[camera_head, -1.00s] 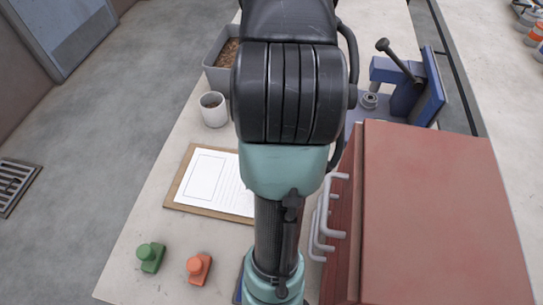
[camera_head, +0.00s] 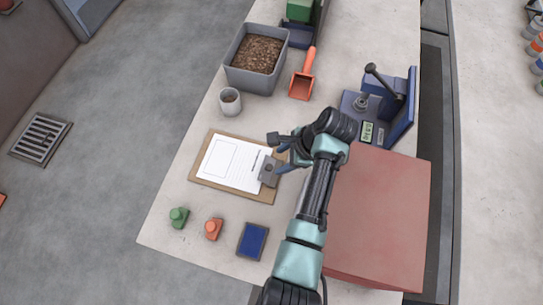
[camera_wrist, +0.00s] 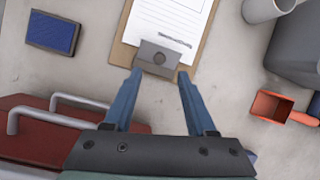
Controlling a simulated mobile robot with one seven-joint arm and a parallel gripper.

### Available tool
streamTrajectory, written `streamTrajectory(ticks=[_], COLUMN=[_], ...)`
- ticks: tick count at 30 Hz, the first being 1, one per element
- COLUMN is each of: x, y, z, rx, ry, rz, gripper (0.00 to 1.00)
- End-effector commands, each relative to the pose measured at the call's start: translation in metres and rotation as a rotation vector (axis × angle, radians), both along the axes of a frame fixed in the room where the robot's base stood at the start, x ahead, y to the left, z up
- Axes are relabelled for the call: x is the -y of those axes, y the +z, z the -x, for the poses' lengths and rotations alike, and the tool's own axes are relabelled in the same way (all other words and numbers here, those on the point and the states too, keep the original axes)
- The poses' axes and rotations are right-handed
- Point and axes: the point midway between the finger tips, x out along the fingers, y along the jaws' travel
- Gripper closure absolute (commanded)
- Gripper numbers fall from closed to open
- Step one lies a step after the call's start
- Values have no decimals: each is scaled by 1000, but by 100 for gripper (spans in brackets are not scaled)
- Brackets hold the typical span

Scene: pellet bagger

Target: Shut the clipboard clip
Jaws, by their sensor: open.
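The clipboard (camera_head: 200,190) is a brown board with white paper, lying flat on the table in the head view. Its grey metal clip (camera_head: 268,173) is at the board's right end. In the wrist view the clip (camera_wrist: 158,57) is at top centre, over the lower edge of the board (camera_wrist: 122,52). I cannot tell how far the clip is raised. My gripper (camera_wrist: 158,78) is open and empty, its blue fingers apart on either side just short of the clip. In the head view my gripper (camera_head: 281,160) is above the clip end, partly covered by my wrist.
A red box (camera_head: 385,210) with grey handles stands close to my arm. A blue pad (camera_head: 252,241), a green stamp (camera_head: 179,217) and an orange stamp (camera_head: 213,228) lie nearby. A cup (camera_head: 230,101), pellet bin (camera_head: 232,80), orange scoop (camera_head: 302,85) and blue press (camera_head: 400,110) stand farther back.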

Motion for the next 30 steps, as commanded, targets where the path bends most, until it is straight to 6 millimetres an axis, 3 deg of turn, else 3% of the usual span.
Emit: streamTrajectory(ticks=[15, 29, 30], x=[-24, -28, -28], y=[-59, -69, -69], z=[-8, -10, -10], rx=[-6, -3, -3], ry=[-3, -1, -1], rz=[-2, 0, 0], gripper=[44, 44, 51])
